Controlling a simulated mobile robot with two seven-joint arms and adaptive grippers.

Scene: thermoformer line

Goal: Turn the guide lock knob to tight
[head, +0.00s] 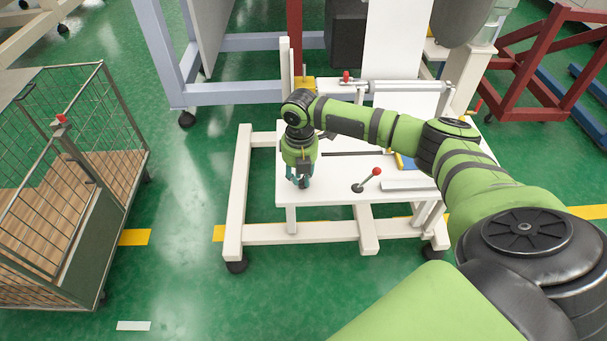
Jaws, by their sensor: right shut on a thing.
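My right gripper (300,183) points straight down over the left front part of the white table (336,188). Its fingers are shut on a small dark thing at the table top, taken to be the guide lock knob (302,185). The fingers hide most of it, and its turn position cannot be read. My right arm reaches in from the right across the table. My left gripper is not in the head view.
A lever with a red ball (376,171) stands right of my gripper on the table. A roller (400,87) lies across the back. A wire cage cart (90,210) stands at the left, with clear green floor between it and the table.

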